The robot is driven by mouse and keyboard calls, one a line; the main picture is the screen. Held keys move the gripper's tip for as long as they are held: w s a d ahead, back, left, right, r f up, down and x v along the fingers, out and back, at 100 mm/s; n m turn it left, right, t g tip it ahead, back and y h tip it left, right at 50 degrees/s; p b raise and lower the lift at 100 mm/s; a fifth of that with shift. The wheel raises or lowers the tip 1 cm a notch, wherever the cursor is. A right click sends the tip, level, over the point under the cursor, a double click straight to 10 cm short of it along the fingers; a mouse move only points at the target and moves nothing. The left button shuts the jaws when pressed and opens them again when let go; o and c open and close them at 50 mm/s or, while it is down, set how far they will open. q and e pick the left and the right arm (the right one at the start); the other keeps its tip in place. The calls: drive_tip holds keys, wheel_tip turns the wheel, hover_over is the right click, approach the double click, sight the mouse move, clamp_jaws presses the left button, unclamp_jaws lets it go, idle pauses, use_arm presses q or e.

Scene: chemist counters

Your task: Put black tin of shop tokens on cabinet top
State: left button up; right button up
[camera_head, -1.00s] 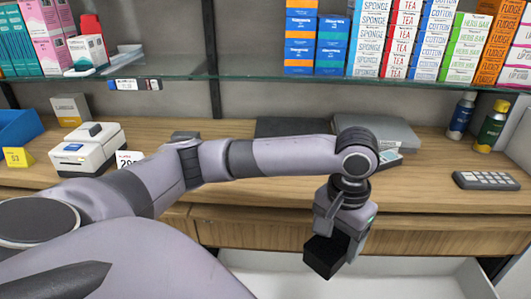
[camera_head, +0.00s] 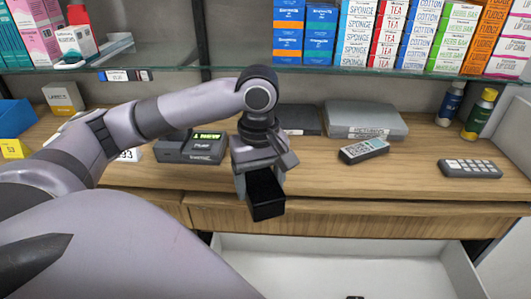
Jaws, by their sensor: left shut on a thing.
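The black tin (camera_head: 267,196) is a small dark box. My left gripper (camera_head: 262,172) points down and is shut on it. The tin is in front of the wooden cabinet top (camera_head: 400,183), near its front edge in the picture, and appears to be raised. I cannot tell exactly how high it is or whether it is over the top. My right gripper is not in view.
An open white drawer (camera_head: 350,262) is below the wooden top. On the top stand a dark card terminal (camera_head: 190,147), a grey case (camera_head: 366,120), a handheld device (camera_head: 363,151), a keypad (camera_head: 469,168) and two bottles (camera_head: 478,115). Bare wood lies front right.

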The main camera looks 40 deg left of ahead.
use_arm(q)
drive_tip(key=w+a, duration=0.3)
drive_tip(key=w, duration=0.1)
drive_tip(key=w+a, duration=0.3)
drive_tip(key=w, duration=0.1)
drive_tip(key=w+a+p, duration=0.1)
drive_tip(key=w+a, duration=0.3)
drive_tip(key=shift+w+a+r, duration=0.1)
drive_tip(key=shift+w, duration=0.05)
drive_tip(key=shift+f, duration=1.8)
drive_tip(key=o, duration=1.4)
drive_tip(key=shift+f, duration=0.2)
drive_tip(key=shift+r, duration=0.1)
wheel_tip(320, 180, up, 12)
drive_tip(key=shift+r, duration=0.1)
drive_tip(key=shift+s, duration=0.2)
